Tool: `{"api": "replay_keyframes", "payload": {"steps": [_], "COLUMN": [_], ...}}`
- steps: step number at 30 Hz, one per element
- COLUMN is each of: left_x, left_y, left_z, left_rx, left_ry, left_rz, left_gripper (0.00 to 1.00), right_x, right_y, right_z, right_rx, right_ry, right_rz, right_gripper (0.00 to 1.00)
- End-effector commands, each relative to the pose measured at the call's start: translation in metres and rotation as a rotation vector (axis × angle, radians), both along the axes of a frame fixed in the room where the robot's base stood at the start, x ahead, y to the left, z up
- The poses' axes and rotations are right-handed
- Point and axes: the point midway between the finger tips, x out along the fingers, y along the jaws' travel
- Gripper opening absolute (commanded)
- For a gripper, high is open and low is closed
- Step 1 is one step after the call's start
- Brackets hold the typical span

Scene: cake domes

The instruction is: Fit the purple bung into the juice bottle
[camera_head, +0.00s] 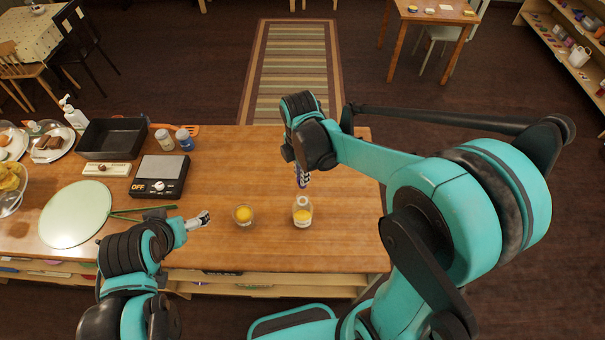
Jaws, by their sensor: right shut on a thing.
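The juice bottle (302,214) stands upright on the wooden table, clear with yellow-orange juice inside. My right gripper (303,182) points down just above the bottle's neck, shut on a small purple thing that looks like the bung. The bung is mostly hidden by the fingers, and I cannot tell whether it touches the bottle's mouth. My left gripper (205,218) is low over the table, left of a glass of juice (243,215). Its fingers are too small to tell open from shut.
A black scale (160,178), a pale round board (75,214), a dark tray (112,139) and two shakers (175,140) are on the left of the table (240,160). The glass stands close to the bottle's left. The table is clear behind the glass.

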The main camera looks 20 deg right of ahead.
Motion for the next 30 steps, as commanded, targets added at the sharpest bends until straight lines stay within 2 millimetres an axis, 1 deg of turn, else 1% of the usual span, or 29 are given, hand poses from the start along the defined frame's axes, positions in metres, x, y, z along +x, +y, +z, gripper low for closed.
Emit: {"api": "replay_keyframes", "payload": {"steps": [15,19,30], "left_x": [0.000,0.000,0.000], "left_y": [0.000,0.000,0.000], "left_z": [-0.044,-0.048,-0.047], "left_rx": [0.000,0.000,0.000], "left_ry": [0.000,0.000,0.000], "left_rz": [0.000,0.000,0.000], "left_gripper": [0.87,0.87,0.87], "right_x": [0.000,0.000,0.000], "right_y": [0.000,0.000,0.000], "right_z": [-0.051,-0.056,-0.055], "right_rx": [0.000,0.000,0.000], "right_ry": [0.000,0.000,0.000], "right_rz": [0.000,0.000,0.000], "right_gripper": [0.00,0.00,0.00]}}
